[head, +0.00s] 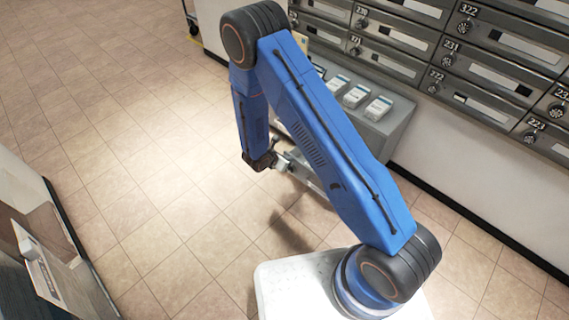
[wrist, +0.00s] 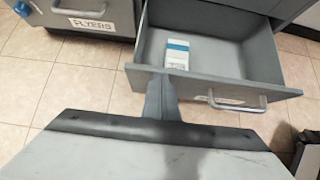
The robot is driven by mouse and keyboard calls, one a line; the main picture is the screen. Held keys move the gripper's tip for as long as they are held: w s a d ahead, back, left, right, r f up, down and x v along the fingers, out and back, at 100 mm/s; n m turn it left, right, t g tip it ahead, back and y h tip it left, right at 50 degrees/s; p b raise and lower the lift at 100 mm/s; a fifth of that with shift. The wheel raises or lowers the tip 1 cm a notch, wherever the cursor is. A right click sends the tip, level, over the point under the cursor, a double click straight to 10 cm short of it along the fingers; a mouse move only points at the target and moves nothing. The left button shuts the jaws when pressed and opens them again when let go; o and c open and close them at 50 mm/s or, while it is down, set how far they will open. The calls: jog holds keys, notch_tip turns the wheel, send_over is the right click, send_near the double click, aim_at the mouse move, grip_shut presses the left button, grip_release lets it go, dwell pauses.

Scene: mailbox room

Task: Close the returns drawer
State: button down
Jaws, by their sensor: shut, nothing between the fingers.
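The returns drawer (wrist: 287,92) is a grey drawer pulled out of a grey cabinet, with a silver bar handle (wrist: 238,106) and a pale label too slanted to read. A white and blue packet (wrist: 177,54) lies inside it. My gripper (wrist: 160,88) is shut and empty, with its fingers at the left part of the drawer's front edge. I cannot tell whether they touch it. In the head view my blue arm reaches down in front of the cabinet (head: 397,120) and hides most of the drawer and the fingers.
White packets (head: 356,96) stand on the cabinet top. Numbered mailboxes (head: 480,60) line the wall behind. The tiled floor (head: 120,130) to the left is clear. A counter (head: 40,250) stands at lower left.

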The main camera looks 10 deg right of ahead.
jog(key=w+d, duration=1)
jog(key=d, duration=0.4)
jog(key=shift+w+d, duration=0.3)
jog(key=shift+w, duration=0.05)
jog(key=shift+w+r, duration=0.1)
jog(key=v, duration=1.7)
jog(key=shift+s+a, duration=0.35)
jog(key=shift+s, duration=0.05)
